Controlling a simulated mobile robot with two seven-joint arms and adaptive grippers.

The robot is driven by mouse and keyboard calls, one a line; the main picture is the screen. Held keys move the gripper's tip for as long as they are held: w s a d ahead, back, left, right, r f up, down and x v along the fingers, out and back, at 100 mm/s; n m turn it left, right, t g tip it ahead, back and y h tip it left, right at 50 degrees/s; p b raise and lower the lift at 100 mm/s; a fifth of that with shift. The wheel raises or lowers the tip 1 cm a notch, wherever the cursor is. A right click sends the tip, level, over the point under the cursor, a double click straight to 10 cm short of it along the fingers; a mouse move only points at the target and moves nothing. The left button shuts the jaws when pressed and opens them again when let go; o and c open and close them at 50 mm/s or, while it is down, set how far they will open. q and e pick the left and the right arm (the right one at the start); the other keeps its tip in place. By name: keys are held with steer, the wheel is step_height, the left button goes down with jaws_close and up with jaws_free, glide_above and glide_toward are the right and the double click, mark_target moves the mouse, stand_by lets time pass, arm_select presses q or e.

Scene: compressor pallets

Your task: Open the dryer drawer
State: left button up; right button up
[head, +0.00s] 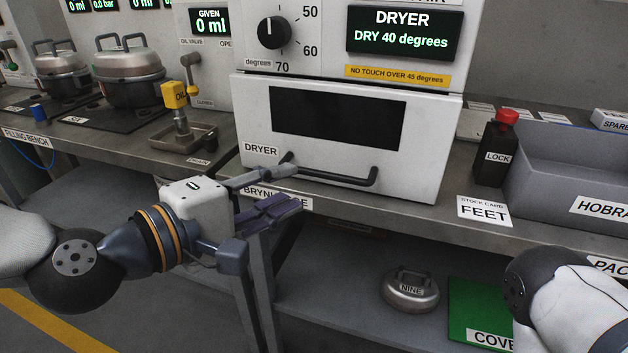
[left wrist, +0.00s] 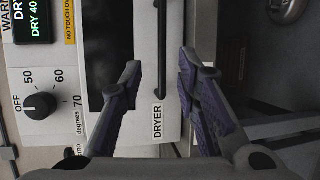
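The white dryer drawer (head: 230,145) has a dark window, a DRYER label and a dark bar handle (head: 340,178) low on its front. The drawer looks shut in the head view. My left gripper (head: 292,184) is open at the left end of the handle, with its upper finger close to the bar's end. In the left wrist view, the handle (left wrist: 161,35) runs up between the two purple-padded fingers of the open gripper (left wrist: 160,64). No contact with the bar is clear. My right forearm shows at the lower right of the head view; its gripper is out of the frame.
The dryer stands on a steel bench whose front edge (head: 405,214) lies just below the drawer. A black LOCK bottle (head: 496,152) and a grey bin (head: 560,170) stand to its right.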

mark_target(319, 176)
arm_select(q)
steer(key=x, duration=0.9)
steer(key=shift+d+f, duration=0.1)
jaws_close()
